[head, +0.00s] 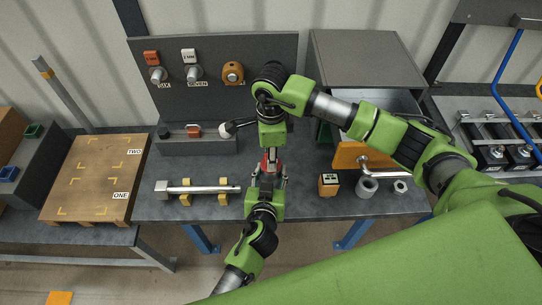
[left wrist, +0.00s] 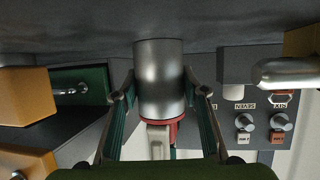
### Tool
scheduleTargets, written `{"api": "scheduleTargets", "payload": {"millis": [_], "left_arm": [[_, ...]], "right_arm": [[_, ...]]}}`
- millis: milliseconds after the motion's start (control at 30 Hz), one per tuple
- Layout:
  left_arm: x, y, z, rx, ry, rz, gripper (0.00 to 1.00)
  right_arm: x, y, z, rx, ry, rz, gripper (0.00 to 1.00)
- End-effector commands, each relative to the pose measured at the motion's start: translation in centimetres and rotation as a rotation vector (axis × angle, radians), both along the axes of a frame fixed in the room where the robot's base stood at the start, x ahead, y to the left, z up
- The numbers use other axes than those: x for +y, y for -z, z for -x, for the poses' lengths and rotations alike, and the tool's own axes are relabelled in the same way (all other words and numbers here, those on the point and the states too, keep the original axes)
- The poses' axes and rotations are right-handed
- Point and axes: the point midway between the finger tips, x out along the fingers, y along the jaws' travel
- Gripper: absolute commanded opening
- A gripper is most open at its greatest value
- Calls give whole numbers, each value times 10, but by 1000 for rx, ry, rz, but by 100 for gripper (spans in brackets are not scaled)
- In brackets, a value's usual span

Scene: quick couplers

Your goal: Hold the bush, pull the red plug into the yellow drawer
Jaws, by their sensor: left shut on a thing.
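My left gripper (head: 267,173) is near the front middle of the bench. In the left wrist view its fingers (left wrist: 160,88) are closed on both sides of the grey metal bush (left wrist: 159,75). A red ring, likely the red plug (left wrist: 174,130), shows at one end of the bush, touching it, with a pale grey part beside it; red also shows between the grippers in the head view (head: 266,163). My right gripper (head: 269,148) points down just behind my left gripper; its fingers are largely hidden. The yellow-orange drawer (head: 347,154) has a metal handle and appears pulled out from the grey cabinet (head: 365,60).
A panel (head: 228,105) with knobs stands behind. A metal rod (head: 202,189) on yellow supports lies left. A small orange block (head: 328,184), grey ring (head: 367,187) and nut (head: 400,186) sit right. A wooden board (head: 97,180) is at the far left.

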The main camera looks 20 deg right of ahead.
Motion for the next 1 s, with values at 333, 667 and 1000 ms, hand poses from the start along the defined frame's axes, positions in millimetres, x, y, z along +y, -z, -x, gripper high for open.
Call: {"api": "scheduleTargets", "payload": {"millis": [333, 667, 1000], "left_arm": [[1, 3, 1, 3, -1, -1, 4], [1, 5, 1, 5, -1, -3, 4], [1, 6, 2, 7, -1, -4, 4]], "right_arm": [[0, 0, 0, 0, 0, 0, 3], [0, -4, 0, -1, 0, 0, 0], [0, -18, 0, -1, 1, 0, 0]]}}
